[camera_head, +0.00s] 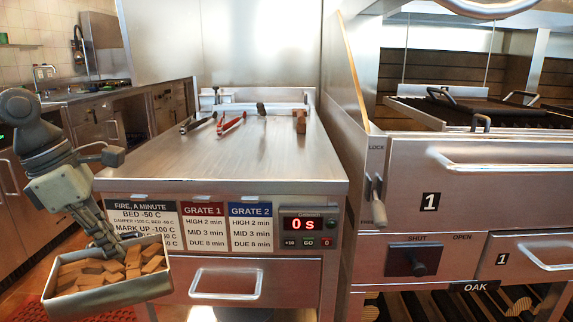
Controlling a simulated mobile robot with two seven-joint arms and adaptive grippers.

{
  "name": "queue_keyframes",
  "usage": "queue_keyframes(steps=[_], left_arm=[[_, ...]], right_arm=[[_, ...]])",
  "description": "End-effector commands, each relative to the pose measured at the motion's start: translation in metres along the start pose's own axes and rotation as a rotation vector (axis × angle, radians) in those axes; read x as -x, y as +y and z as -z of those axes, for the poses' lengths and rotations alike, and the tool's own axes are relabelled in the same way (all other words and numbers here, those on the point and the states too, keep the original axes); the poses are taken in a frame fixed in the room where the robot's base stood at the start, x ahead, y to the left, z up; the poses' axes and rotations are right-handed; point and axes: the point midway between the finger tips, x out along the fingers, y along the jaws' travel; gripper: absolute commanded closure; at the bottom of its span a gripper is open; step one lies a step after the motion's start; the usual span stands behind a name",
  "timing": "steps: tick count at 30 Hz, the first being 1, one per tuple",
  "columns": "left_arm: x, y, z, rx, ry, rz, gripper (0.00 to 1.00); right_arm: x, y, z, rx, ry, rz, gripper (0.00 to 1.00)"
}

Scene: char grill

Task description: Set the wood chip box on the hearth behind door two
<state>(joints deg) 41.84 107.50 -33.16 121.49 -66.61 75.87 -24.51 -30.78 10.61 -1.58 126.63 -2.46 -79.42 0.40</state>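The wood chip box (112,296) is an open metal tray filled with several brown wood chunks, at the lower left. My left gripper (112,246) comes down from the left and is shut on the box's back rim, holding it in front of the steel counter. The box is slightly tilted in the picture. The grill door (480,175) at the right is marked 1 and looks closed. No door marked 2 is in view, and the hearth is hidden. My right gripper is not in view.
The steel counter (240,165) carries tongs (231,123) and small items at its back; its front is clear. A lock lever (377,200) and a shut/open knob (420,262) stick out at the right. Below is an OAK shelf label (475,287).

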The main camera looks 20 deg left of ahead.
Motion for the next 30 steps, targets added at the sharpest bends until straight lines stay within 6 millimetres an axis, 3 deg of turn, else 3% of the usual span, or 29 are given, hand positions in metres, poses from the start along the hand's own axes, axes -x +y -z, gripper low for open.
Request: queue_keyframes(steps=[11, 18, 24, 30], left_arm=[[-0.06, -0.017, -0.066, -0.764, -0.01, 0.235, 1.0], [-0.1, -0.045, -0.126, -1.438, 0.0, 0.442, 1.0], [-0.122, -0.071, -0.169, -1.954, 0.007, 0.604, 1.0], [-0.131, -0.083, -0.188, -2.212, 0.007, 0.685, 1.0]], right_arm=[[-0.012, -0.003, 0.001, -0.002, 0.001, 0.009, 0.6], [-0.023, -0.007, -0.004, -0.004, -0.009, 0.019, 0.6], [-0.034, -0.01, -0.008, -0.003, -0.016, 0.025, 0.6], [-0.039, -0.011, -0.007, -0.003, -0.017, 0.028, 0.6]])
